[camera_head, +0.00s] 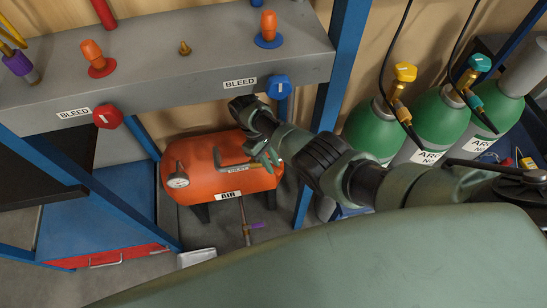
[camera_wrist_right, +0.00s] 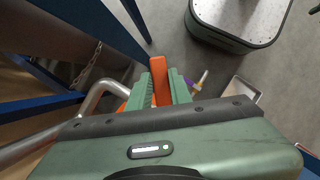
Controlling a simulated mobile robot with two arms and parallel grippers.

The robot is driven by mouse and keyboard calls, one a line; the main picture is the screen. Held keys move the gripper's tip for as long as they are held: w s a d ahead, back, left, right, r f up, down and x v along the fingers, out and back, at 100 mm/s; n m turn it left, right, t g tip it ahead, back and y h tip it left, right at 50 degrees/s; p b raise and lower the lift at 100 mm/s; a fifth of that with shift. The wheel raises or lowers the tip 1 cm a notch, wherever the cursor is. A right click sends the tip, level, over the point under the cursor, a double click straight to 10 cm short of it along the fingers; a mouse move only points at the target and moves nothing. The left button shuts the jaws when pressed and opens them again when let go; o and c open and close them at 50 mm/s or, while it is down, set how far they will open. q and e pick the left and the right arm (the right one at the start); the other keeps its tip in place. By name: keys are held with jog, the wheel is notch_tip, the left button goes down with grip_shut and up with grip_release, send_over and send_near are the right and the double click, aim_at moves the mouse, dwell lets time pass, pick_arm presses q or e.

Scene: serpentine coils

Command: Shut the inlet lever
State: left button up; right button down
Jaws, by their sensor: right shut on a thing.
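My right gripper (camera_head: 272,157) is beside the right end of the orange air tank (camera_head: 205,175), below the grey bench. In the right wrist view, the two green fingers of my right gripper (camera_wrist_right: 163,88) are shut on a flat orange lever (camera_wrist_right: 158,70), which sticks out past the fingertips. I take it for the inlet lever. In the head view the lever is hidden or too small to tell. My left gripper is not in view.
A bent silver pipe (camera_wrist_right: 95,100) runs close beside the fingers in the right wrist view. Blue frame posts (camera_head: 335,85) stand by my right arm. Green gas cylinders (camera_head: 375,130) stand at the right.

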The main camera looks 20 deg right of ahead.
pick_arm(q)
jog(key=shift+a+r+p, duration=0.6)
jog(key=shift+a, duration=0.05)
pick_arm(e)
jog(key=shift+s+a+m+g+y, duration=0.2)
jog(key=shift+a+m+y, duration=0.4)
jog(key=shift+m, duration=0.75)
jog(key=shift+s+a+m+g+y, duration=0.15)
jog(key=shift+a+m+y, duration=0.25)
jog(key=shift+a+m, duration=0.65)
jog(key=shift+s+a+m+g+y, duration=0.15)
jog(key=shift+a+m+y, duration=0.35)
jog(key=shift+m, duration=1.1)
jog(key=c, duration=1.3)
grip_release()
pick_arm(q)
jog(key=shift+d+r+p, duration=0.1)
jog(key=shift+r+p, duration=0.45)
pick_arm(e)
jog(key=shift+v, duration=3.9)
